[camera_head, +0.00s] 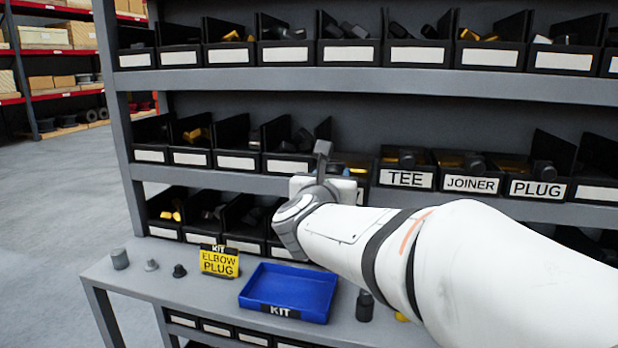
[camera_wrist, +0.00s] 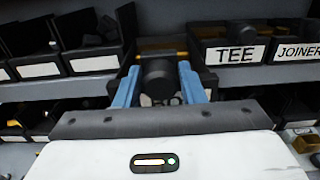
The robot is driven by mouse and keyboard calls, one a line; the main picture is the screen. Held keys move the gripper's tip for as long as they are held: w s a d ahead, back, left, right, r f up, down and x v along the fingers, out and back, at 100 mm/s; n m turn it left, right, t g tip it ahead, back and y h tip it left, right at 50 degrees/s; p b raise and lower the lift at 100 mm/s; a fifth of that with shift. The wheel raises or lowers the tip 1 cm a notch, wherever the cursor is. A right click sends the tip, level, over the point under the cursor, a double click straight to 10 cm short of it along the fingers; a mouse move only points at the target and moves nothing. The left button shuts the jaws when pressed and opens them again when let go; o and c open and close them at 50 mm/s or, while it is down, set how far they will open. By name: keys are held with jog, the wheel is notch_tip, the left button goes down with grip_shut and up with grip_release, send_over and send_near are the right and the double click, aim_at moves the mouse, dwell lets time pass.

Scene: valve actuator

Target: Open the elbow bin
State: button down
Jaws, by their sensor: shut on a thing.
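The elbow bin (camera_wrist: 151,45) is a black bin on the middle shelf, left of the TEE bin. Its label is mostly covered; only a couple of letters show in the wrist view. A dark round knob (camera_wrist: 159,76) stands at its front. My gripper (camera_wrist: 158,72) has its two blue fingers on either side of this knob, shut on it. In the head view my white arm and wrist hide most of this bin and the fingers. I cannot tell how far the bin is out of the shelf.
Bins TEE (camera_head: 407,180), JOINER (camera_head: 470,184) and PLUG (camera_head: 535,189) stand to the right, each with a dark knob. Below, the bench holds a blue KIT tray (camera_head: 288,311), a yellow ELBOW PLUG card (camera_head: 220,262) and small grey parts. Open floor lies at left.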

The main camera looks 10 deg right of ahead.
jog(key=c, duration=1)
grip_release()
jog(key=shift+d, duration=0.1)
jog(key=shift+c, duration=0.2)
jog(key=shift+s, duration=0.1)
jog(key=v, duration=0.7)
jog(key=shift+s+a, duration=0.2)
jog(key=shift+s, duration=0.15)
